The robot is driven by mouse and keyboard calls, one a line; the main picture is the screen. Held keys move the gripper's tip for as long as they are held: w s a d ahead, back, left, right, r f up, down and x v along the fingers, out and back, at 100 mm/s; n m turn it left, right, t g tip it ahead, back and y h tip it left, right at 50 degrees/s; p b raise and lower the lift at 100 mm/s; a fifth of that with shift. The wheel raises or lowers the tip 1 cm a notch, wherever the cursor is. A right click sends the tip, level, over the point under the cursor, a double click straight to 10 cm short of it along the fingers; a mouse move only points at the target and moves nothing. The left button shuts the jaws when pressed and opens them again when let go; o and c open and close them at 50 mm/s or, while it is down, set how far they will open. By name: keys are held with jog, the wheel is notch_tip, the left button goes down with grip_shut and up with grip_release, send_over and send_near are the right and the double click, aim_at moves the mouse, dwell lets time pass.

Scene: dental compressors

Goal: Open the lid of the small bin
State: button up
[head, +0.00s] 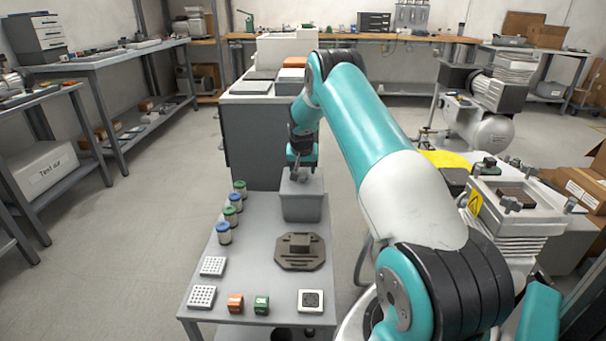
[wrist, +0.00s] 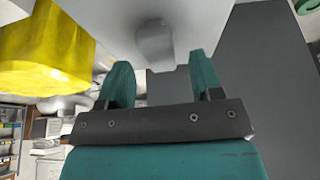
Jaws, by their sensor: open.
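The small bin (head: 302,206) is a grey box at the far end of the grey table, with its lid (head: 313,184) down on top. My gripper (head: 300,172) is above the lid, pointing down. In the wrist view my gripper (wrist: 159,62) has its two teal fingers apart, with a grey knob-like handle (wrist: 154,42) on the pale lid surface between and just beyond the fingertips. I cannot tell whether the fingers touch the handle. Nothing is held.
Several lidded jars (head: 230,215) line the table's left edge. A dark plate with a block (head: 300,262) lies in front of the bin. A grey cabinet (head: 250,140) stands behind the table.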

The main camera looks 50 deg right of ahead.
jog(key=shift+x, duration=1.05)
grip_shut()
